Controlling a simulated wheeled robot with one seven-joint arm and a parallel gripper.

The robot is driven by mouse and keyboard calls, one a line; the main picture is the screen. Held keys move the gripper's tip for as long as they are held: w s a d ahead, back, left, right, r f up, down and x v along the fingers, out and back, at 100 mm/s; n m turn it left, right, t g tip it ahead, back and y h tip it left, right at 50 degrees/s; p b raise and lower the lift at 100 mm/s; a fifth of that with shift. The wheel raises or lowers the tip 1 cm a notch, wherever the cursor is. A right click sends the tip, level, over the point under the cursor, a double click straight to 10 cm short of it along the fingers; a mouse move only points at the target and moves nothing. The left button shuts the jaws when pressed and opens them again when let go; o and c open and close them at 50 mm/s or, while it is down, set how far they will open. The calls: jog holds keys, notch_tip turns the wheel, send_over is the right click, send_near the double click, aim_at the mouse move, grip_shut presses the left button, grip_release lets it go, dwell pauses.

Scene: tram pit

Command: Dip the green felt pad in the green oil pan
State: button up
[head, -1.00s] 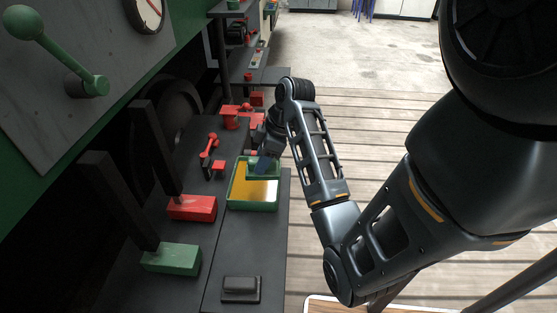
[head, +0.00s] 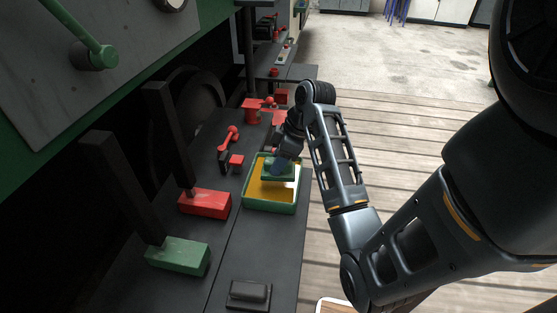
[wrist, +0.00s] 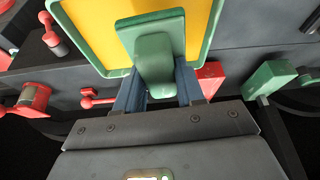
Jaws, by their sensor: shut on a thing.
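My gripper (wrist: 160,88) is shut on the green felt pad's upright handle, one blue-grey finger on each side. The pad (wrist: 150,30) is a green plate with a rounded grip, and it also shows in the head view (head: 282,174). It is over the green oil pan (head: 270,207), within its rim, toward the far part. The pan is a rectangular green tray holding yellow-orange oil; its rim also shows in the wrist view (wrist: 212,38). The pad's underside is hidden, so I cannot tell whether it touches the oil.
Left of the pan on the dark bench are a red block (head: 206,203) and a green block (head: 178,255), each with a dark upright bar. A red-knobbed lever (head: 230,138) and red fittings (head: 254,112) stand farther back. A dark block (head: 249,294) lies in front.

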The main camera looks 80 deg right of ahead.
jog(key=shift+f+b, duration=1.25)
jog(key=shift+f, duration=1.6)
jog(key=shift+r+p, duration=2.55)
jog(key=shift+p, duration=0.1)
notch_tip(320, 180, up, 5)
jog(key=p, duration=0.5)
